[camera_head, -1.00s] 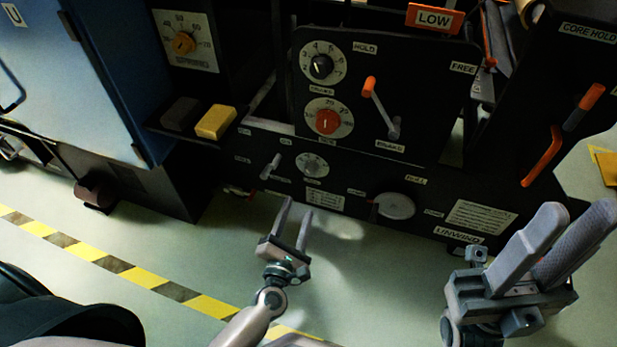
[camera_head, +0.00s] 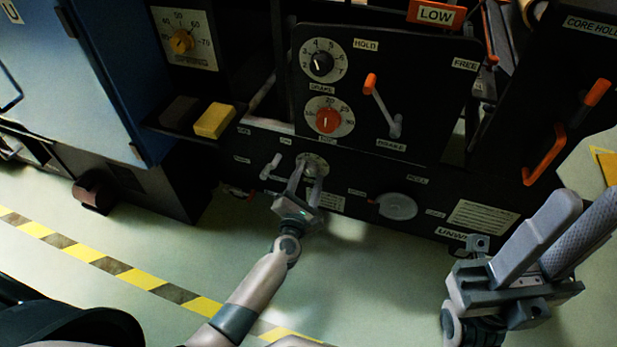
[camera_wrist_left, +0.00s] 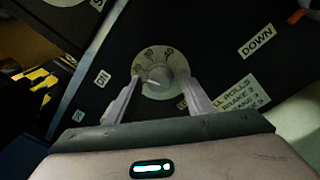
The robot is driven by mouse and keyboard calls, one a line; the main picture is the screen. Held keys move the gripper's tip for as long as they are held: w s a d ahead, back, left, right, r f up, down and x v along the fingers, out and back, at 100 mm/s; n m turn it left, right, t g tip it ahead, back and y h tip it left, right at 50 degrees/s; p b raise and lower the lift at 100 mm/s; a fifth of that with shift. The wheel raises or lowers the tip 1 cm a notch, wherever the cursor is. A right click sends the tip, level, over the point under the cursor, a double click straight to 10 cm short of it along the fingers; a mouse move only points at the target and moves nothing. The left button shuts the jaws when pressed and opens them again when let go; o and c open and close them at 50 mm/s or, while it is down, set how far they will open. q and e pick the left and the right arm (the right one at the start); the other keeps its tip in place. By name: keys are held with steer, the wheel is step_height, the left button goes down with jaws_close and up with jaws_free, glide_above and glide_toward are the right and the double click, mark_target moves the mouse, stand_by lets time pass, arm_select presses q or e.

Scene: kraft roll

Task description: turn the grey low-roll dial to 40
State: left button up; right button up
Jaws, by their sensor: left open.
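The grey low-roll dial (camera_head: 313,161) is on the lower black panel, partly hidden by my left gripper in the head view. In the left wrist view its pale round face (camera_wrist_left: 160,52) carries small numbers, and a grey knob (camera_wrist_left: 158,76) stands at its middle. The knob's pointer is hard to read. My left gripper (camera_head: 308,172) is open in front of the dial. In the wrist view its fingertips lie on either side of the knob, with gaps showing; I cannot tell how deep they reach. My right gripper (camera_head: 592,196) is open and empty, far right of the dial.
An orange dial (camera_head: 326,121) and a black dial (camera_head: 321,64) sit above. A small grey lever (camera_head: 270,166) is just left of the low-roll dial, and a round grey disc (camera_head: 397,206) is to its right. The floor in front is clear.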

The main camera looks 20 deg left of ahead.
arm_select(q)
steer(key=c, duration=1.1)
steer(key=shift+o, duration=0.2)
